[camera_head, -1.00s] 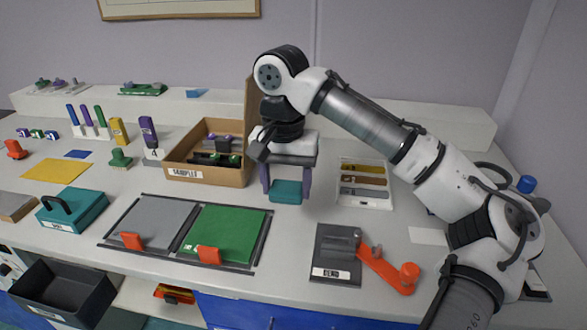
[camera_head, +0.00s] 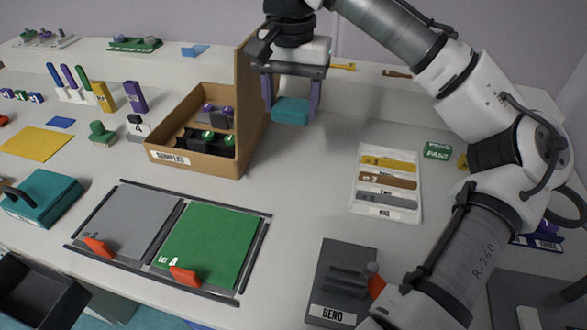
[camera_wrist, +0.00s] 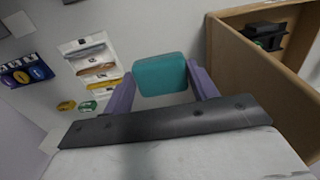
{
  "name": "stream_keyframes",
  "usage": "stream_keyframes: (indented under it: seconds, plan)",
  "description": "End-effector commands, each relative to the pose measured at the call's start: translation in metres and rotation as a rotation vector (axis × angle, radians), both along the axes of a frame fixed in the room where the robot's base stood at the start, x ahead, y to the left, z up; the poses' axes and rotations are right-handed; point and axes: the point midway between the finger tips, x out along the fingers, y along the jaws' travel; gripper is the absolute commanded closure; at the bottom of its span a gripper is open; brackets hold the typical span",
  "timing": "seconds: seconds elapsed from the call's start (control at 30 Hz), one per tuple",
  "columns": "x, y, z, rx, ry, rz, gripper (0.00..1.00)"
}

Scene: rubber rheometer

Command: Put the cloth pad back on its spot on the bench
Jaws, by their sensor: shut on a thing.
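My gripper (camera_head: 291,96) is shut on a teal cloth pad (camera_head: 291,111), held between its two purple fingers. The pad hangs in the air above the bench, just right of the cardboard box in the head view. In the wrist view the pad (camera_wrist: 160,74) sits between the fingertips (camera_wrist: 161,84), with the pale bench behind it. A small green label (camera_head: 437,150), seeming to read PADS, lies on the bench to the right of the gripper. It also shows in the wrist view (camera_wrist: 87,106). I cannot tell for sure which mark is the pad's spot.
An open cardboard box (camera_head: 196,165) with a tall back panel stands beside the gripper. A white tray (camera_head: 386,208) with yellow, brown and grey strips lies to the right. A grey BEND device (camera_head: 338,290) is at the front. Bare bench lies between box and tray.

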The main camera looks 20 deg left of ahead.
Motion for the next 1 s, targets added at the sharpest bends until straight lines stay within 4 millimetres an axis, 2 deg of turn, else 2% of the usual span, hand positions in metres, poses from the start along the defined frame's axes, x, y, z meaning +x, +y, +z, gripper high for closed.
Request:
stream_keyframes:
  seconds: [0.03, 0.1, 0.3, 0.4, 0.67, 0.9, 1.0]
  plan:
    - [0.000, 0.000, -0.017, 0.003, 0.006, 0.002, 0.67]
    - [0.000, 0.000, -0.035, 0.002, 0.005, 0.001, 0.67]
    - [0.000, -0.001, -0.086, -0.001, 0.002, -0.001, 0.67]
    - [0.000, 0.000, -0.105, 0.000, 0.002, -0.001, 0.67]
    - [0.000, 0.000, -0.125, -0.001, 0.000, -0.001, 0.67]
    - [0.000, 0.000, -0.159, -0.001, 0.001, -0.002, 0.67]
    - [0.000, 0.000, -0.163, 0.001, -0.001, -0.002, 0.67]
